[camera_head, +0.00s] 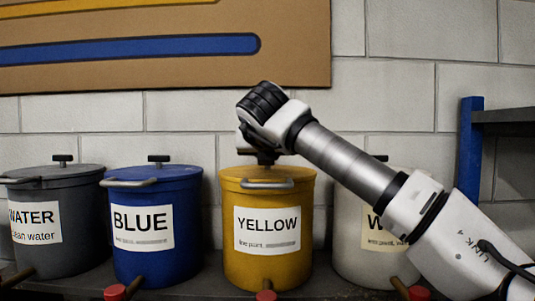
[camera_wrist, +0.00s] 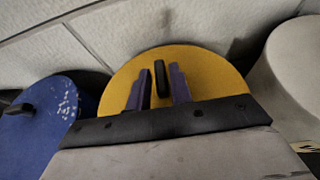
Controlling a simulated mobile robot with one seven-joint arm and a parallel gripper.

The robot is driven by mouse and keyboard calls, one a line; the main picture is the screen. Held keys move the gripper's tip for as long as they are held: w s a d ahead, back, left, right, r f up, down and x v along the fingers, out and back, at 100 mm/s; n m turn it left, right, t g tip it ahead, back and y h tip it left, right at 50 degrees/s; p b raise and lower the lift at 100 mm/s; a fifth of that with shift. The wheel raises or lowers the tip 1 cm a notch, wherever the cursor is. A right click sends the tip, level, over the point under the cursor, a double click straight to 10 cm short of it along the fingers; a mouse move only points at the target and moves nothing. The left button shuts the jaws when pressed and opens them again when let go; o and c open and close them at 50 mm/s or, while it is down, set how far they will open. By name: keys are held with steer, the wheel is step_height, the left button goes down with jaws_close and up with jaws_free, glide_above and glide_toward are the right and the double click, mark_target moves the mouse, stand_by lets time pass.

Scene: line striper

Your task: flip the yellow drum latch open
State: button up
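The yellow drum (camera_head: 268,268) stands upright with its lid on and a "YELLOW" label facing out. In the wrist view its yellow lid (camera_wrist: 118,85) fills the middle, with an upright black latch (camera_wrist: 160,82) on it. My gripper (camera_wrist: 160,88) is over the lid, one purple finger on each side of the latch. The fingers are apart, with narrow gaps beside the latch, and I cannot tell whether either touches it. In the head view my gripper (camera_head: 264,158) points down at the lid, and it hides the latch there.
The blue drum (camera_head: 150,270) and a grey water drum (camera_head: 60,255) stand to the left. A white drum (camera_head: 350,225) stands to the right, partly behind my arm. A block wall (camera_head: 390,90) is close behind, and a blue-posted shelf (camera_head: 470,150) is at right.

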steer(key=shift+o, duration=1.2)
steer(key=shift+s, duration=0.1)
steer(key=b+v, duration=0.2)
steer(key=v, duration=1.1)
steer(key=shift+s+r, duration=0.15)
steer(key=shift+s, duration=0.15)
